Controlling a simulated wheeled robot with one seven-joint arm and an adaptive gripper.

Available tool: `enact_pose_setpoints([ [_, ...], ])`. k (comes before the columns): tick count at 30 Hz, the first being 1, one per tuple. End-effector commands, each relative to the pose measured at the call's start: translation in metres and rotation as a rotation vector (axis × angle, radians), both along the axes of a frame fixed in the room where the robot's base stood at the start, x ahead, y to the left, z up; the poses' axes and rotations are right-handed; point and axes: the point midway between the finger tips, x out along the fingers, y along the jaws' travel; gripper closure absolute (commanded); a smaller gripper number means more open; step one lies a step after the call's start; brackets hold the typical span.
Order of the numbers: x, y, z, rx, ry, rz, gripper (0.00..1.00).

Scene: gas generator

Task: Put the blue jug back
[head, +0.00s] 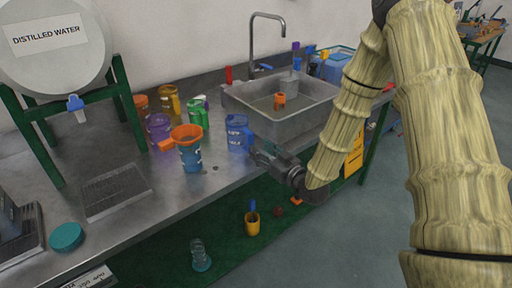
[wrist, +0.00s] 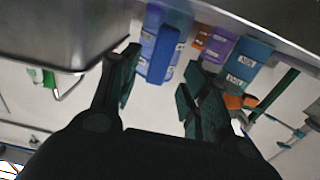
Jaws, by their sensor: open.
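A blue jug (head: 238,133) stands upright on the metal counter, just left of the sink. In the wrist view the blue jug (wrist: 158,45) appears inverted, with its handle side towards me, ahead of and between my fingertips. My gripper (head: 258,152) is open and empty at the counter's front edge, close to this jug. In the wrist view the two fingers of my gripper (wrist: 159,70) are spread apart; I cannot tell whether either touches the jug. A second blue jug (head: 190,157) with an orange funnel (head: 186,132) in its top stands farther left.
Purple (head: 158,127), green (head: 198,112), yellow (head: 169,101) and orange (head: 141,103) containers stand behind. A sink (head: 248,125) is to the right, a distilled water tank (head: 55,50) at left. A yellow container (head: 252,224) stands below.

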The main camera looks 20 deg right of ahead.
Motion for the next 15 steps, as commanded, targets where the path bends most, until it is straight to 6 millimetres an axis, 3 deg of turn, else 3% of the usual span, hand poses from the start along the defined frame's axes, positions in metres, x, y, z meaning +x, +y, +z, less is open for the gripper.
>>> enact_pose_setpoints([
  [7,-0.043,-0.015,0.000,0.002,0.001,0.000,0.54],
  [15,-0.068,-0.024,0.000,0.001,-0.001,-0.001,0.54],
])
